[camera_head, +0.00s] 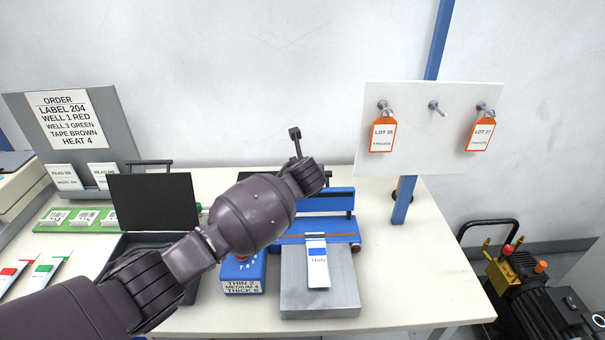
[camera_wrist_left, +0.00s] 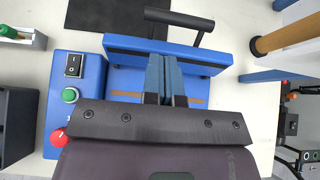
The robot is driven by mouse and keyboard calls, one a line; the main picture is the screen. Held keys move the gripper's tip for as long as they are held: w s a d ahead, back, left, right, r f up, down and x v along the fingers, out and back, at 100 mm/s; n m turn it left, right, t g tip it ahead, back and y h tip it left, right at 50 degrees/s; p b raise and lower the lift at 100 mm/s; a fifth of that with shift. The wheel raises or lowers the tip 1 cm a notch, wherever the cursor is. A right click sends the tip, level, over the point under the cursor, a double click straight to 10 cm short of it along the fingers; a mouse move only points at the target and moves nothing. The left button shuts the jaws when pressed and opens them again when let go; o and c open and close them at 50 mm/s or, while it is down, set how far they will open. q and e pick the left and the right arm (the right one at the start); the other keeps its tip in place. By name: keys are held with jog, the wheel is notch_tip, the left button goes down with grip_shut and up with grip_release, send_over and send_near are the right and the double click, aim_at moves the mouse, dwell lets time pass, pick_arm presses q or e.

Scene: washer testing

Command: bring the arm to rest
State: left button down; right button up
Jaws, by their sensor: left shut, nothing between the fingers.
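My left arm (camera_head: 255,212) reaches in from the lower left of the head view over the table. Its wrist ends above the blue sealing machine (camera_head: 345,228), and my fingertips are hidden there. In the left wrist view my left gripper (camera_wrist_left: 164,62) is shut and empty, with its fingers over the machine's blue bar (camera_wrist_left: 215,58). I cannot tell if they touch it. The machine's black handle (camera_head: 295,134) stands up behind my wrist; it also shows in the left wrist view (camera_wrist_left: 180,19). My right gripper is not in view.
A white pouch marked THIN (camera_head: 318,268) lies on the grey plate (camera_head: 343,290). A blue control box (camera_head: 242,287) stands beside it. Orange tags (camera_head: 383,135) hang on a white board (camera_head: 420,95).

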pick_arm(q)
jog(key=s+d+r+n+t+h, duration=0.3)
jog(key=d+r+n+h, duration=0.25)
jog(key=r+n, duration=0.6)
jog(key=s+a+f+n+t+y+b, duration=0.1)
jog(key=s+a+f+n, duration=0.8)
jog(key=a, duration=0.3)
jog(key=s+a+f+n+t+y+b, duration=0.1)
jog(key=s+a+f+n, duration=0.6)
jog(key=a+f+n, duration=0.35)
jog(key=s+a+f+n+g+y, duration=0.2)
jog(key=s+a+f, duration=0.4)
jog(key=s, duration=0.5)
jog(key=s+a+f+n+g+y, duration=0.1)
jog(key=s+a+f+n+g, duration=0.1)
jog(key=s+a+f, duration=0.5)
jog(key=s+f, duration=0.1)
jog(key=s, duration=0.3)
jog(key=shift+s+y+b, duration=0.35)
jog(key=shift+s+b, duration=0.05)
jog(key=shift+f, duration=0.1)
